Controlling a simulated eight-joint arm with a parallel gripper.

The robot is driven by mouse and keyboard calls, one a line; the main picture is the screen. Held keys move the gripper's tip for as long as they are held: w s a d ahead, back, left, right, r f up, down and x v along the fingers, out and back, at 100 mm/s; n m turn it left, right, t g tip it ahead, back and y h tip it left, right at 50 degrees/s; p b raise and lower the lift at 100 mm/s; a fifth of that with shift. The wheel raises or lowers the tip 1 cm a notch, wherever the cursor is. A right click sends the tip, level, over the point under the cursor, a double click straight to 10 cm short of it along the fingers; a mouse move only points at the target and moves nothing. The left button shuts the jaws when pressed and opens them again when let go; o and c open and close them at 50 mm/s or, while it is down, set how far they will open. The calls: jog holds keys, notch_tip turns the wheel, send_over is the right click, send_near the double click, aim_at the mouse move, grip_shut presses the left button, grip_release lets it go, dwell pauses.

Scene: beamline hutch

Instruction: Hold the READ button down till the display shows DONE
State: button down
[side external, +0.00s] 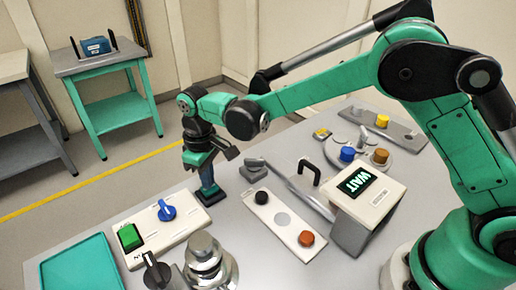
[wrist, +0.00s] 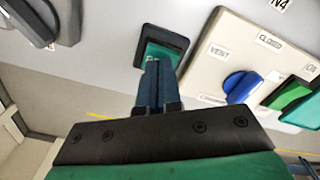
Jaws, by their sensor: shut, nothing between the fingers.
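The display (side external: 357,183) on the light grey box at right reads WAIT. My gripper (side external: 207,188) is shut and empty, pointing down at the table's far left part. In the wrist view its fingertips (wrist: 158,66) meet or overlap a small green pad in a dark housing (wrist: 178,42). I cannot tell whether they touch or press it. No READ label is legible, so I cannot confirm that this pad is the READ button. The fingers hide part of it.
Left of my gripper, a white panel (side external: 185,222) carries a blue knob (side external: 167,211) and a green switch (side external: 130,237). A stacked metal piece (side external: 205,258) stands in front. A plate with black and orange knobs (side external: 283,219) lies to the right, near a black handle (side external: 309,168).

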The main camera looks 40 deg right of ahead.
jog(key=shift+f, duration=0.4)
dwell(2.2)
jog(key=shift+r, duration=3.55)
jog(key=s+d+r+m+t, duration=0.3)
jog(key=s+d+r, duration=0.25)
jog(key=d, duration=0.25)
jog(key=s+d+f+m+t, duration=0.1)
jog(key=s+d+m+t, duration=0.2)
jog(key=s+d, duration=0.3)
jog(key=shift+s+d+t, duration=0.25)
jog(key=shift+s+t, duration=0.35)
jog(key=shift+s, duration=0.3)
